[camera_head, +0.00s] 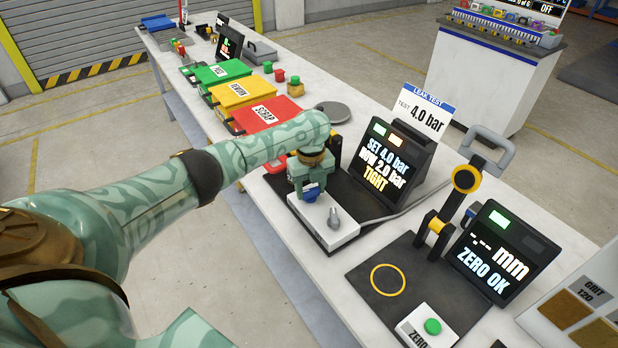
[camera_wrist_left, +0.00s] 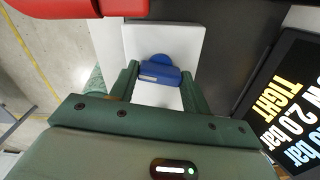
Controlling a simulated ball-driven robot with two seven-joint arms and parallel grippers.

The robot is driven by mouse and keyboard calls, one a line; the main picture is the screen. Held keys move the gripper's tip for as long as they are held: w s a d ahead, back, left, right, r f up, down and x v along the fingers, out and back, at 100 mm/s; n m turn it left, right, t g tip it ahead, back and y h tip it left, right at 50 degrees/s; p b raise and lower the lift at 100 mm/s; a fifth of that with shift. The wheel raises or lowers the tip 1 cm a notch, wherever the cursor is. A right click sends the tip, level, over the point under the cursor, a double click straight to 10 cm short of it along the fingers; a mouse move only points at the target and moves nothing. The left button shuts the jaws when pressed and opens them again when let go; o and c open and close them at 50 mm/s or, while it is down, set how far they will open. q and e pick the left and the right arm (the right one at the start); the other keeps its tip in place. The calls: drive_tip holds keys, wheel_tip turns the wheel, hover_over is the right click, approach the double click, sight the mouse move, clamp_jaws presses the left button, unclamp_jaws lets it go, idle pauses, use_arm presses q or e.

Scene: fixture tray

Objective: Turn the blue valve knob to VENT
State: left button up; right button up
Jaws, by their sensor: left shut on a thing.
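The blue valve knob (camera_head: 312,195) sits on a white block (camera_head: 345,236) at the front edge of the leak test station. My left gripper (camera_head: 308,186) is above the knob, pointing down. In the left wrist view the knob (camera_wrist_left: 160,70) lies between the two green fingers of my left gripper (camera_wrist_left: 158,82), which is shut on it. The knob's bar runs roughly across from finger to finger, with a pale mark on it. No VENT marking can be read. The station's display (camera_head: 388,165) reads "SET 4.0 bar", "NOW 2.0 bar", "TIGHT". My right gripper is not in view.
A grey lever (camera_head: 334,217) stands on the same white block, close to my gripper. A red part (camera_wrist_left: 75,8) is near in the wrist view. Red, yellow and green bins (camera_head: 264,114) lie further back. A gauge station with a lever press (camera_head: 437,222) stands at right.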

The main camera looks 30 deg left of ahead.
sight(311, 189)
use_arm(q)
drive_tip(key=shift+n+p, duration=0.85)
drive_tip(key=shift+n, duration=0.25)
drive_tip(key=o, duration=1)
drive_tip(key=shift+r, duration=0.1)
wheel_tip(311, 189, up, 16)
drive_tip(key=p, duration=0.6)
